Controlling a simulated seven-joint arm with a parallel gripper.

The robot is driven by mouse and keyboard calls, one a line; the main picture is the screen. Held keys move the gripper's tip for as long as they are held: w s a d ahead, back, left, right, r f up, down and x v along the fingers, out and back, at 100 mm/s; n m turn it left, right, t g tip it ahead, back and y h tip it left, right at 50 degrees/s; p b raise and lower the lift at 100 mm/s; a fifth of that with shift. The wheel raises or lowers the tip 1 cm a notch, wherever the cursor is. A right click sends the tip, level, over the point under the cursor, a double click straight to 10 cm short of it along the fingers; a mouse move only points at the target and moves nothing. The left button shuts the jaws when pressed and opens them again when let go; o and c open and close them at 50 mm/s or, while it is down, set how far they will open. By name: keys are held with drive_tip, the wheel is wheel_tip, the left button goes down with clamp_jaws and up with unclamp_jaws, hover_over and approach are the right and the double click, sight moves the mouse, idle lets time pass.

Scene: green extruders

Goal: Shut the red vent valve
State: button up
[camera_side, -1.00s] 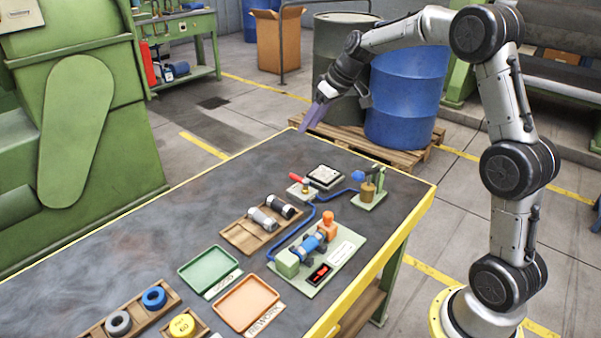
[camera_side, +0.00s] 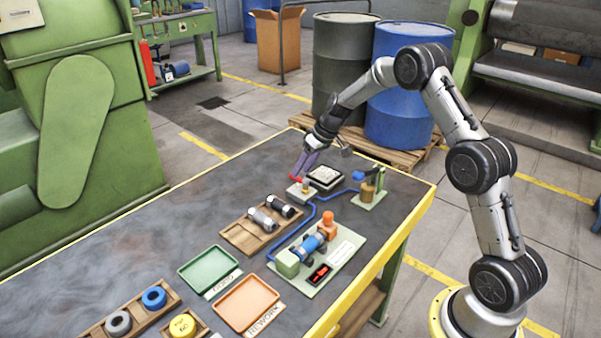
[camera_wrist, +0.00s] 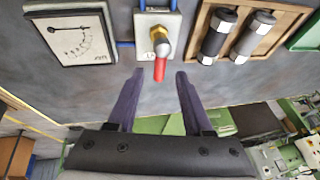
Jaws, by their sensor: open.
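The red vent valve handle (camera_side: 295,178) sticks out from a small pale block (camera_side: 303,192) near the far end of the bench. In the wrist view the red handle tip (camera_wrist: 159,70) points down toward the space between my fingers, below a brass and grey valve body (camera_wrist: 161,43) on its block. My gripper (camera_side: 302,164) is just above and behind the handle in the side view. In the wrist view my gripper (camera_wrist: 158,88) has its two purple fingers apart, with the handle between their lines and nothing visibly held.
A blue hose (camera_side: 340,194) runs to a small pump stand (camera_side: 369,192). A wooden tray with cylinders (camera_side: 250,232) is in front.

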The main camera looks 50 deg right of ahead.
drive_tip(key=shift+x, duration=1.1)
clamp_jaws()
